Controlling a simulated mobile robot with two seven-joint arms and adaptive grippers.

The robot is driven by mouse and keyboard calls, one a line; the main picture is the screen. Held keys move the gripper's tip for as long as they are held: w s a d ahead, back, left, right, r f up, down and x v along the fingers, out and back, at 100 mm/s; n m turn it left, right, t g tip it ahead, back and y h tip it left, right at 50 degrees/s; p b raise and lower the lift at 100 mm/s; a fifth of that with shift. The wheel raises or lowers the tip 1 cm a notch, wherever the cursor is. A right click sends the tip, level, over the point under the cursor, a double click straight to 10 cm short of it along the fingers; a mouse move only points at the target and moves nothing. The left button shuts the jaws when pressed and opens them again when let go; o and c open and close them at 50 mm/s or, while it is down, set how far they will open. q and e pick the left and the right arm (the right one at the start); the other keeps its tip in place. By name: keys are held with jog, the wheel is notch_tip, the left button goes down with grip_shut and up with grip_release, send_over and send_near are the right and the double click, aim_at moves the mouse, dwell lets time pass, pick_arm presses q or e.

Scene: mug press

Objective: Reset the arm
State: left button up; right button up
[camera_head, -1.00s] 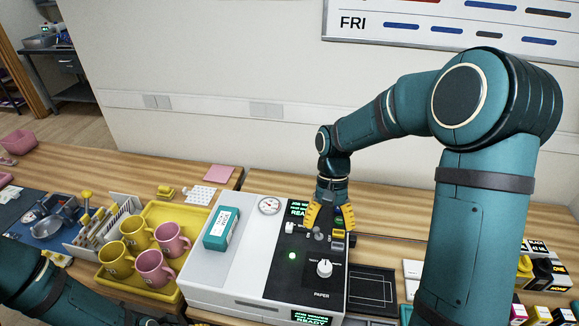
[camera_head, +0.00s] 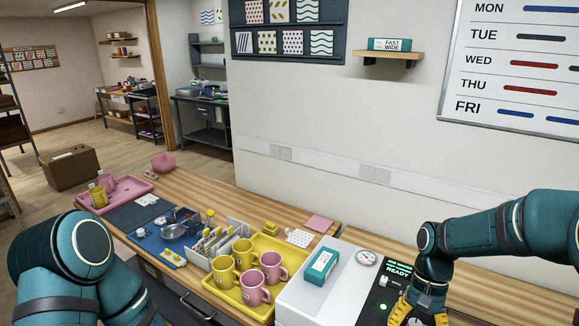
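My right arm comes in from the right, and its gripper (camera_head: 418,314) points down over the dark control panel of the white press (camera_head: 340,291). The yellow fingers look spread apart, with their lower ends cut off by the bottom edge. I see nothing held between them. My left arm shows at the lower left as a teal bent joint, and its gripper is out of view. The press has a round gauge (camera_head: 367,257) and a lit READY display (camera_head: 398,270). A teal box (camera_head: 322,266) lies on its top.
A yellow tray (camera_head: 222,292) with yellow and pink mugs stands left of the press. A tool rack (camera_head: 212,246), a blue mat (camera_head: 150,236) and a pink tray (camera_head: 92,204) lie farther left. A wall shelf (camera_head: 389,56) holds a box. Bare wood runs along the back.

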pick_arm(q)
notch_tip(320, 180, down, 7)
jog(key=b, duration=0.6)
jog(key=shift+s+d, duration=0.2)
jog(key=shift+s, duration=0.1)
pick_arm(e)
jog(key=s+a+f+n+t, duration=0.1)
jog(key=s+a+f+t, duration=0.1)
jog(key=a+f, duration=0.3)
jog(key=s+a+f+n+t+y, duration=0.1)
jog(key=a+f, duration=0.4)
jog(key=f, duration=0.8)
jog(key=s+a+f+n+t+y, duration=0.1)
jog(key=s+a+f+t, duration=0.2)
jog(key=f, duration=0.6)
jog(key=s+a, duration=0.1)
jog(key=a, duration=0.1)
jog(key=shift+s+a+f, duration=0.3)
jog(key=shift+a, duration=0.05)
